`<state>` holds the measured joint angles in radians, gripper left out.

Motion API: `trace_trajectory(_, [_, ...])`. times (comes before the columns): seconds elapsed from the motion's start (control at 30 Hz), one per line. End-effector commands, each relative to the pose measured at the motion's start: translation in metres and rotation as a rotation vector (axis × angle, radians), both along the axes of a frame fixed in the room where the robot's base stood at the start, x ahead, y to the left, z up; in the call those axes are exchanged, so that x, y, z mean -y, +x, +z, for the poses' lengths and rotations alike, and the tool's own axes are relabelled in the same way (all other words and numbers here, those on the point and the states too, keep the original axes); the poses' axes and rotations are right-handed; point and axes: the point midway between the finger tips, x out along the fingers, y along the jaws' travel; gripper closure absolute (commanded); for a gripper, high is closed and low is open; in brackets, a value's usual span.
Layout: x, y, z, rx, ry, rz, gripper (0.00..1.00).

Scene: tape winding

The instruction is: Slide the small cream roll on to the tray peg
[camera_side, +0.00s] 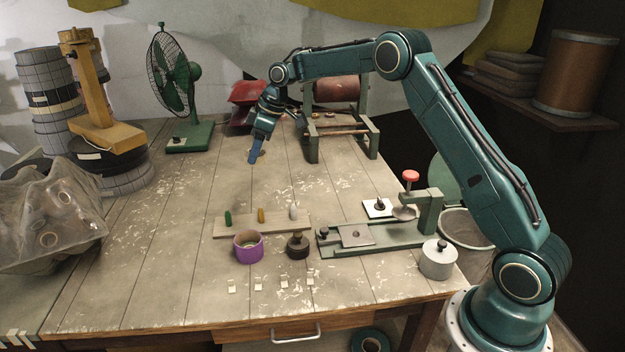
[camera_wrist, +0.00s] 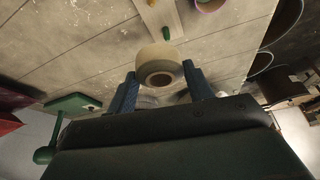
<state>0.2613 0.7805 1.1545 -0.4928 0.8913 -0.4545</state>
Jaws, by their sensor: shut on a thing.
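My gripper (camera_side: 254,157) is up in the air above the back of the table, its blue fingers pointing down. In the wrist view the small cream roll (camera_wrist: 158,54) sits between the two fingers of my gripper (camera_wrist: 160,72), with its brown core hole facing the camera. The fingers are shut on it. In the side view I cannot make the roll out. A pale wooden board on the table (camera_side: 220,231) carries a green peg (camera_side: 228,217), an orange peg (camera_side: 261,215) and a whitish peg (camera_side: 293,212). A white plate (camera_side: 371,211) bears a dark upright peg (camera_side: 380,203).
A purple ring (camera_side: 248,254) and a dark round piece (camera_side: 298,246) stand before the board. A green fixture (camera_side: 345,247) with a red knob (camera_side: 410,176) and a grey cylinder (camera_side: 438,261) stand right. A fan (camera_side: 175,85) stands at the back.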

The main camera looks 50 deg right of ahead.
Motion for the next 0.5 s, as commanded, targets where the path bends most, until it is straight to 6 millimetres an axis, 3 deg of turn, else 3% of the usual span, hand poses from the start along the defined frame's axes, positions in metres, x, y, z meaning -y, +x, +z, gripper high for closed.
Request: trace_trajectory(0.5, [0.0, 0.001, 0.048, 0.004, -0.001, 0.0, 0.71])
